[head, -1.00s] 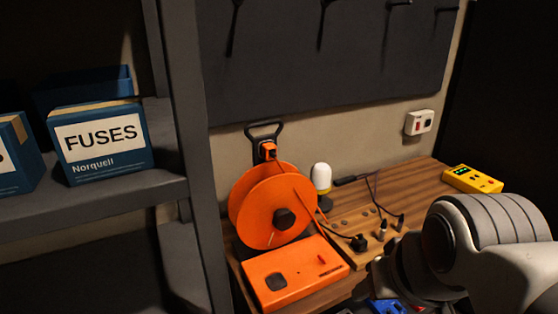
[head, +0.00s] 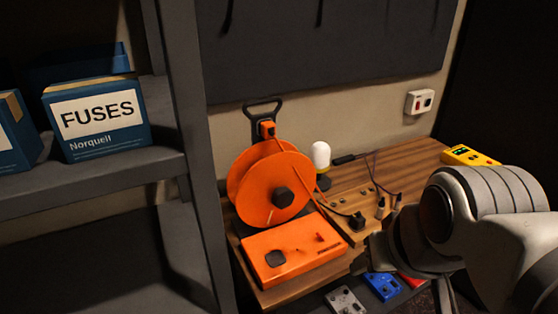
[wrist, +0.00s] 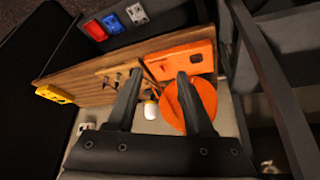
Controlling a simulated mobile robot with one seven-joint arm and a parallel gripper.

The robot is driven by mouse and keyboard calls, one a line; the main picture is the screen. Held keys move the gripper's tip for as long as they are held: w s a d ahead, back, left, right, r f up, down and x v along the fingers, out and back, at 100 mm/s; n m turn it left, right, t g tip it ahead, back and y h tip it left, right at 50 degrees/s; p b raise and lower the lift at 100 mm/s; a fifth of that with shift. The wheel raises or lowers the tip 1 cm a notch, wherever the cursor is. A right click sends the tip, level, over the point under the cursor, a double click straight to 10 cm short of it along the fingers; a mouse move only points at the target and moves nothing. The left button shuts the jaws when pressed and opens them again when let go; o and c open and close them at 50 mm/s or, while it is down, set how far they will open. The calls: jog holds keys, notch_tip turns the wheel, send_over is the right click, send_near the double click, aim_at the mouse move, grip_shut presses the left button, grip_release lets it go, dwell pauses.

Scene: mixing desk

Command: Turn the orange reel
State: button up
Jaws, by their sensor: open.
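The orange reel (head: 272,187) stands upright on the wooden desk, with a dark hub knob (head: 282,197) on its face and a black handle (head: 262,112) behind its top. In the wrist view the reel (wrist: 183,106) shows beyond the right finger, which partly covers it. My gripper (wrist: 156,80) is open and empty, its two dark fingers apart. It appears to be at a distance from the reel. In the head view my pale arm is at the lower right, and the fingers are not visible there.
An orange box (head: 294,250) lies in front of the reel. A wooden socket board (head: 338,207) with plugs and cables and a white lamp (head: 321,155) stand to its right. A yellow device (head: 468,156) sits at the far right. A dark shelf post (head: 200,150) rises close on the left.

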jog(key=shift+o, duration=0.8)
jog(key=o, duration=0.6)
jog(key=w+d+f+t+h+b, duration=0.1)
jog(key=w+d+f+b, duration=0.1)
jog(key=w+f+b, duration=0.1)
jog(key=shift+w+d+f+m+t+b, duration=0.3)
jog(key=shift+w+t+b, duration=0.1)
jog(key=shift+w+b, duration=0.3)
jog(key=w+d+f+t+b, duration=0.2)
jog(key=w+f+t+b, duration=0.3)
jog(key=w+b, duration=0.4)
jog(key=n+t+y+b, duration=0.4)
jog(key=n+y, duration=0.1)
jog(key=y, duration=0.4)
send_near(285, 199)
jog(key=b+x, duration=0.1)
jog(key=x, duration=0.9)
jog(key=shift+w+b, duration=0.15)
jog(key=shift+b, duration=0.15)
